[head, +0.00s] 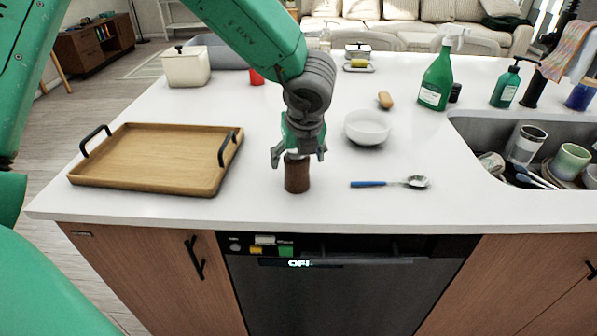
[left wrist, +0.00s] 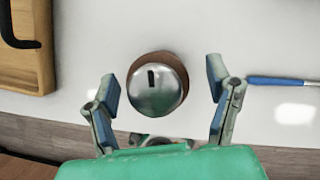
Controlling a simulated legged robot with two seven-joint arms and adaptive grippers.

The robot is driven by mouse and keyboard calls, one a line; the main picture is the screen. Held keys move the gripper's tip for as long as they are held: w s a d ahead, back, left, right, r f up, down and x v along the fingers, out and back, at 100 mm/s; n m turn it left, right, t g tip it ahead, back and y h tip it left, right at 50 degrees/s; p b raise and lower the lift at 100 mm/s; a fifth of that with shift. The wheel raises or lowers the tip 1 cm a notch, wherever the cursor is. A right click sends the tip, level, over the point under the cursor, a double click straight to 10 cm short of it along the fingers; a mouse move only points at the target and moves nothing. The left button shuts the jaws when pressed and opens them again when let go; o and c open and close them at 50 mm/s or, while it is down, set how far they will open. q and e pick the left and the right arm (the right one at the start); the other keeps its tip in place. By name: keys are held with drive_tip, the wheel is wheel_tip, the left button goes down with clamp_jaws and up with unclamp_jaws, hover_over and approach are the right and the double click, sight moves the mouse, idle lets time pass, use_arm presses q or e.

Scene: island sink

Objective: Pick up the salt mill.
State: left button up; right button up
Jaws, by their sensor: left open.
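The salt mill (head: 297,178) is a brown wooden cylinder standing upright on the white island counter, near its front edge. In the left wrist view its round metal top (left wrist: 156,84) with a dark slot shows from above. My left gripper (head: 298,157) is open, pointing down directly over the mill. In the left wrist view the two fingers (left wrist: 163,88) stand on either side of the mill's top, with a gap on each side. The mill's top is hidden by the gripper in the head view. My right gripper is not in view.
A wooden tray (head: 150,178) with black handles lies left of the mill. A white bowl (head: 367,128) stands behind right, and a blue-handled spoon (head: 390,183) lies to the right. Farther right are a green spray bottle (head: 437,80) and the sink (head: 475,128) with dishes.

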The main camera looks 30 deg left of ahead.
use_arm(q)
drive_tip(key=shift+s+a, duration=0.1)
drive_tip(key=shift+c, duration=1.2)
drive_tip(key=c, duration=1.2)
drive_tip(key=shift+o, duration=0.2)
